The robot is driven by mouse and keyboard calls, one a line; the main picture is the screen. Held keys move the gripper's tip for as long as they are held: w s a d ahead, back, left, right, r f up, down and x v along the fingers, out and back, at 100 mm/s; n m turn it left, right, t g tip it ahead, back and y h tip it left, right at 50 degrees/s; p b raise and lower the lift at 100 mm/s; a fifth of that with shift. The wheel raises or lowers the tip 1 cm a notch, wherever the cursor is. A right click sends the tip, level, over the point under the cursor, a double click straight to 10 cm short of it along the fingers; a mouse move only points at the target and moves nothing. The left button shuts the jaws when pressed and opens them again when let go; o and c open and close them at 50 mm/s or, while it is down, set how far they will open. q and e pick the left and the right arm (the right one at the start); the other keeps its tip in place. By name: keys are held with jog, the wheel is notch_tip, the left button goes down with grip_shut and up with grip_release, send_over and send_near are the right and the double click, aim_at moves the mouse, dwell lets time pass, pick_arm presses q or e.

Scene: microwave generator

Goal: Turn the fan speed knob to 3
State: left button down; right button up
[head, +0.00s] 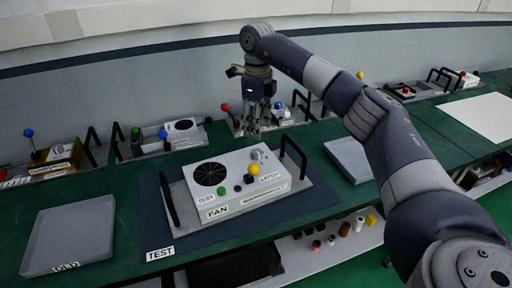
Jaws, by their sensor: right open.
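The fan unit, a white box (266,198) labelled FAN, sits on a grey plate with black handles at the middle of the bench. Its top has a round black fan grille (210,174), a green button (222,191), a yellow ball (254,169) near a LATCH label, and a small silver-grey knob (258,155) at the back right. I cannot read a speed scale or the knob's setting. My right gripper (252,129) is open and points down, above and behind the unit's back edge, apart from the knob. My left gripper is not in view.
The unit stands on a dark mat (155,236) with a TEST label. An empty grey tray (75,238) marked OLD lies at left, another grey tray (350,158) at right. Several other handled units stand along the back wall. My right arm spans the right side.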

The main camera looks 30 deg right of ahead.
aim_at(257, 151)
notch_tip(257, 151, down, 9)
jog(key=shift+f+p, duration=0.15)
jog(key=shift+p, duration=0.9)
jog(key=shift+c, duration=0.6)
jog(key=c, duration=1)
